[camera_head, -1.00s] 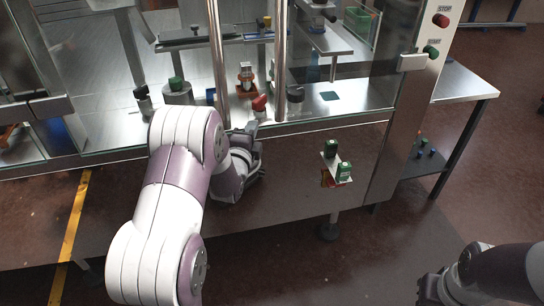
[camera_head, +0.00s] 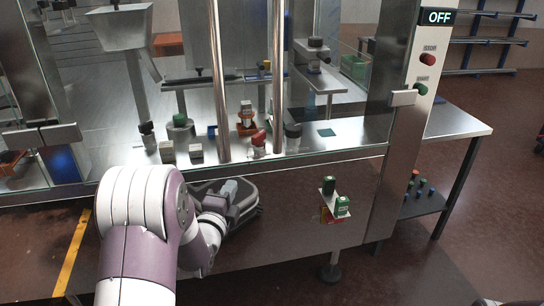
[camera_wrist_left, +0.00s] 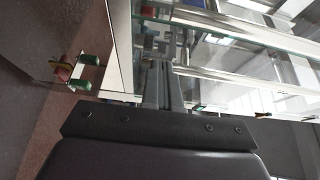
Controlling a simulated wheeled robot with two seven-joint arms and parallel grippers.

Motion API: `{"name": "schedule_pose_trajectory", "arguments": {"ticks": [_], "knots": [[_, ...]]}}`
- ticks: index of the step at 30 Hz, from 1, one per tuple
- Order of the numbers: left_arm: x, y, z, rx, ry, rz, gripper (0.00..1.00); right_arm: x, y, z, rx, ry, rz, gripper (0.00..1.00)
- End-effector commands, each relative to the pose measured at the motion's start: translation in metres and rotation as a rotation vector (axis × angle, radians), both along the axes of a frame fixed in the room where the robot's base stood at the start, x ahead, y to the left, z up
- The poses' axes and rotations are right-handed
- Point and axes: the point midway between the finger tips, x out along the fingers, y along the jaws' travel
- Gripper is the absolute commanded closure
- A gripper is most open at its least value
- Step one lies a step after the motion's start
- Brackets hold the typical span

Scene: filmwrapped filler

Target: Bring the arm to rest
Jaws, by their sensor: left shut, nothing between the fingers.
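My left arm (camera_head: 145,215) reaches in from the bottom left of the head view, white and purple. My left gripper (camera_head: 238,198) is in front of the machine's lower panel, just below the front edge of the worktop. In the left wrist view its two grey fingers (camera_wrist_left: 161,84) lie together, shut with nothing between them. The fingertips are hard to make out in the head view.
A glass-fronted machine (camera_head: 300,160) stands close ahead, with steel posts and a red-capped item (camera_head: 258,138) inside. A side table (camera_head: 450,122) stands further right. Floor at bottom right is clear.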

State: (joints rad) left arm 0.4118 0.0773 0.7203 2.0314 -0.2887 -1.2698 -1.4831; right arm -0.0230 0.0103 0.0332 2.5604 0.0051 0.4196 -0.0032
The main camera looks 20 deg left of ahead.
Motion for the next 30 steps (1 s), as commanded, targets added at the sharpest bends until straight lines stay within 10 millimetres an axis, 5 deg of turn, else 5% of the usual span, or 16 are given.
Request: {"name": "schedule_pose_trajectory", "arguments": {"ticks": [5, 7, 10, 13, 16, 19, 24, 30], "knots": [[0.0, 0.001, -0.006, -0.078, 0.019, 0.004, 1.0, 0.0, 0.0, 0.0, 0.0, 0.0, 0.0, 1.0], [-0.007, 0.004, -0.04, -0.279, 0.146, 0.052, 1.0, 0.0, 0.0, 0.0, 0.0, 0.0, 0.0, 1.0], [-0.045, 0.005, -0.098, -0.708, 0.43, 0.273, 1.0, 0.0, 0.0, 0.002, 0.0, 0.0, 0.0, 1.0], [-0.104, -0.027, -0.126, -1.096, 0.684, 0.596, 1.0, 0.0, 0.0, 0.007, 0.0, 0.0, 0.0, 1.0], [-0.17, -0.071, -0.122, -1.318, 0.87, 0.933, 1.0, 0.0, 0.0, 0.013, 0.0, 0.0, 0.0, 1.0], [-0.215, -0.108, -0.102, -1.368, 0.987, 1.12, 1.0, 0.0, 0.0, 0.018, 0.0, 0.0, 0.0, 1.0], [-0.212, -0.14, -0.079, -1.316, 1.03, 1.004, 1.0, 0.0, 0.0, 0.022, 0.0, 0.0, 0.0, 1.0], [-0.212, -0.141, -0.08, -1.311, 1.033, 1.0, 1.0, 0.0, 0.0, 0.021, 0.0, 0.0, 0.0, 1.0]]}}
